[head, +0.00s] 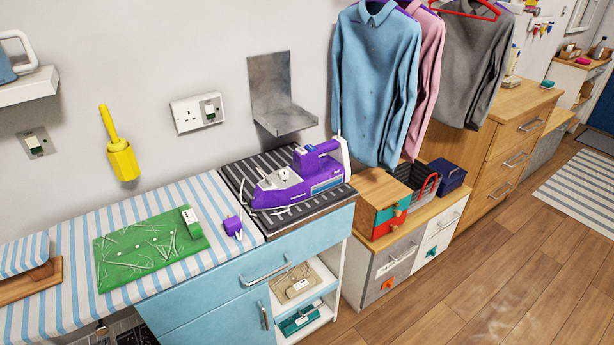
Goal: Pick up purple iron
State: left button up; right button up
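The purple iron (300,177) has a purple body and handle with white parts. It lies on its soleplate on a dark striped mat (238,172) at the right end of the counter. Its handle is on top and its pointed end faces left. A purple plug (234,227) lies to the left of the iron on the striped cloth. Neither of my grippers shows in the head view, and nothing is touching the iron.
A green board (150,247) with pale strands lies on the blue-striped cloth (75,238). A metal wall bracket (283,117) hangs behind the iron. Shirts (375,85) hang to its right above a low cabinet (440,235) with boxes. The wooden floor (480,290) in front is clear.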

aim_at(312, 177)
jog(key=l+u, duration=0.15)
jog(key=u, duration=0.2)
jog(key=i+l+u, duration=0.15)
jog(key=u, duration=0.2)
jog(key=l+u, duration=0.15)
jog(key=u, duration=0.2)
jog(key=l+u, duration=0.25)
jog(key=l, duration=0.65)
jog(key=l+u, duration=0.25)
jog(key=l, duration=0.65)
jog(key=k+l+u, duration=0.1)
jog(key=l+u, duration=0.15)
jog(key=l, duration=0.65)
